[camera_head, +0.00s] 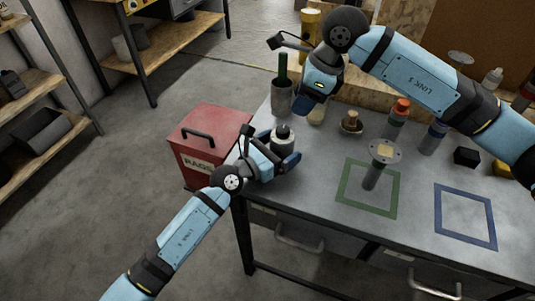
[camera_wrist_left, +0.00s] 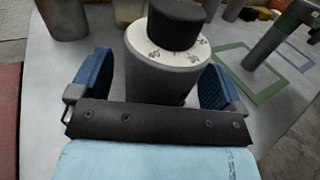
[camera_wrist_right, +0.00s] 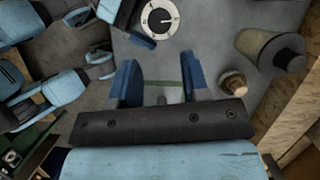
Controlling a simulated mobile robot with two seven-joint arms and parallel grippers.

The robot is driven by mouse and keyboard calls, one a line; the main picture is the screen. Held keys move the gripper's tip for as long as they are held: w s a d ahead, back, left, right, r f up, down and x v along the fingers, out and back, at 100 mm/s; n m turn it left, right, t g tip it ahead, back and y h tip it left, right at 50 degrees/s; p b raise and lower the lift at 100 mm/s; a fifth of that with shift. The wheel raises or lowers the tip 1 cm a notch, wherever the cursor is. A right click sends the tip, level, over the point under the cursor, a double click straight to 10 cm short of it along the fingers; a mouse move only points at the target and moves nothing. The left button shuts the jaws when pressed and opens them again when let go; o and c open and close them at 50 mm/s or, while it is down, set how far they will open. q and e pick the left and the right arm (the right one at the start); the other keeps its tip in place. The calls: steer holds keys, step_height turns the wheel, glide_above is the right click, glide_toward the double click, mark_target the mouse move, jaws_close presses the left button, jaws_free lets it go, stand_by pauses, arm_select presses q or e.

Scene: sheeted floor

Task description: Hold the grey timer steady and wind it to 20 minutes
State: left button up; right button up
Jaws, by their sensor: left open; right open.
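The grey timer (camera_head: 284,147) stands upright near the left end of the table, with a white dial and a black knob on top. In the left wrist view the timer's grey body (camera_wrist_left: 160,80) stands between the spread blue fingers of my left gripper (camera_wrist_left: 155,88), with a gap on the right; contact on the left is unclear. My right gripper (camera_head: 312,100) is open and empty, above the table and to the upper right of the timer. In the right wrist view the dial (camera_wrist_right: 149,27) shows beyond its fingers, apart from them.
A grey cup with a green rod (camera_head: 281,98) stands behind the timer. A small brown-topped piece (camera_head: 352,123) and an orange-capped bottle (camera_head: 397,117) stand to the right. A flat-topped post (camera_head: 371,175) stands by the green square outline. A red rags box (camera_head: 205,140) is left of the table.

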mark_target(283, 128)
arm_select(q)
steer(key=shift+w+d, duration=0.25)
steer(key=c, duration=1.1)
steer(key=shift+o, duration=0.2)
arm_select(e)
steer(key=o, duration=0.3)
steer(key=shift+o, duration=0.2)
steer(key=a+r+n+h, duration=0.3)
steer(key=a+n+h, duration=0.1)
steer(key=n, duration=1.5)
steer(key=shift+g, duration=0.3)
steer(key=f, duration=1.2)
steer(key=shift+w+d, duration=0.1)
steer(key=shift+w, duration=0.25)
